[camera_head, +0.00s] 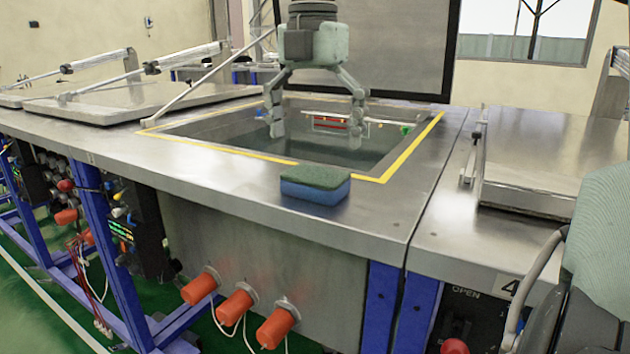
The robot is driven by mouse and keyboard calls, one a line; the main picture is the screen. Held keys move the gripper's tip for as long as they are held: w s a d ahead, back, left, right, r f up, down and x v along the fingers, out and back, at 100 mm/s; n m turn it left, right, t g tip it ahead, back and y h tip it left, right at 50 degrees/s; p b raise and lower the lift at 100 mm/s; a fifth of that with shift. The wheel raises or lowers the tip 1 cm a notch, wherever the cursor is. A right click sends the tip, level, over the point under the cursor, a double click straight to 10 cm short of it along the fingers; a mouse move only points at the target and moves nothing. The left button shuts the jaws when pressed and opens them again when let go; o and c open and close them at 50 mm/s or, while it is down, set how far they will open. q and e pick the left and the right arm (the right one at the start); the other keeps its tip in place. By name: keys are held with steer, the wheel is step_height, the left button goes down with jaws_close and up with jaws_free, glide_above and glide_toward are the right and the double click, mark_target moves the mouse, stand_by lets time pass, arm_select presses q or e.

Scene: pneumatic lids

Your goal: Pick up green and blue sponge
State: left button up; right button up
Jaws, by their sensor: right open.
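The sponge (315,185), green on top and blue below, lies flat on the metal bench top at the near edge of a yellow-bordered opening. My right gripper (316,129) points down over that opening, with its two fingers spread wide. It appears beyond and above the sponge, and apart from it. Nothing is between its fingers. My left gripper is not in view.
The opening's yellow border (408,152) surrounds a recessed glossy area with small coloured parts. A raised lid (366,45) stands behind it. Closed metal lids lie left (135,103) and right (545,150). Orange plugs (236,307) stick out of the bench front.

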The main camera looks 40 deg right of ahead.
mark_target(316, 173)
steer(key=f, duration=0.4)
steer(key=shift+s, duration=0.25)
steer(key=shift+f, duration=0.5)
steer(key=shift+c, duration=0.6)
steer(key=c, duration=0.6)
